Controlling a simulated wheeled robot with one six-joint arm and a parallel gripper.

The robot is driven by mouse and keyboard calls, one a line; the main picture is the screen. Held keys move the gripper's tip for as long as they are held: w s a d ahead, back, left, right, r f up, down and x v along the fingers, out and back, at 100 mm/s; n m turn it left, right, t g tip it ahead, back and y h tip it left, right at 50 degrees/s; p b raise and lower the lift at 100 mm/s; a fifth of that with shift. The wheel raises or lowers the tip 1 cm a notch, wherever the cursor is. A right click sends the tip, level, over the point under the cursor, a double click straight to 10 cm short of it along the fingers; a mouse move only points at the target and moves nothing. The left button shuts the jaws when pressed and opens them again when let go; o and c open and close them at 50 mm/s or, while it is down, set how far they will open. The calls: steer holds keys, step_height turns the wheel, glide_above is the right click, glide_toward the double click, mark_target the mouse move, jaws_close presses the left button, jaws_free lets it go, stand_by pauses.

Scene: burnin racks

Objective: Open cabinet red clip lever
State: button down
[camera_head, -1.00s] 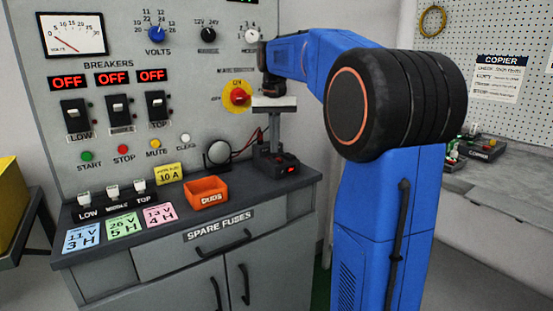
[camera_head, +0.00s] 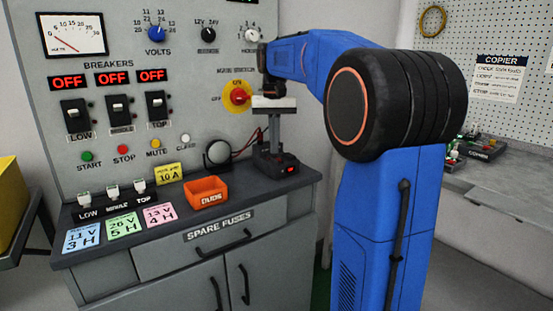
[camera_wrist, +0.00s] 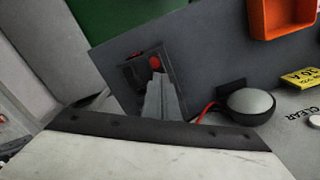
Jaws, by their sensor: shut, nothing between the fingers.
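A black device (camera_head: 275,162) with a red part (camera_head: 291,170) on its front right stands on the counter at the cabinet's right end. In the wrist view the device (camera_wrist: 138,72) is below the fingers, with a round red part (camera_wrist: 155,62) close to their tips. I cannot tell whether that red part is the clip lever. My gripper (camera_head: 274,148) is shut and empty, its grey fingers pointing down at the device; in the wrist view the fingertips (camera_wrist: 158,78) overlap it. Contact cannot be made out. The fingers hide part of the device.
The panel carries a red rotary switch (camera_head: 238,97) on yellow, just left of my wrist. A round grey-topped part (camera_head: 218,152) with red wires is left of the device. An orange bin (camera_head: 206,192) and colored cards lie further left on the counter.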

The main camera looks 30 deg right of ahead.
steer(key=shift+f, duration=0.6)
stand_by(0.4)
steer(key=shift+r, duration=2.5)
steer(key=s+a+f+n+t, duration=0.1)
steer(key=s+a+f+n, duration=0.1)
steer(key=s+a+f, duration=0.5)
steer(key=s+a+f+n+t, duration=0.15)
steer(key=s+a, duration=0.25)
steer(key=s, duration=0.6)
steer(key=s+a+f+n+t, duration=0.1)
steer(key=s+a+f, duration=0.1)
steer(key=s+f, duration=0.4)
steer(key=s+a+f+n+t, duration=0.1)
steer(key=s+a+f, duration=0.1)
steer(key=s+f, duration=0.5)
step_height(320, 180, down, 3)
steer(key=shift+s+a+r, duration=0.1)
steer(key=shift+s+a, duration=0.05)
steer(key=shift+a, duration=0.25)
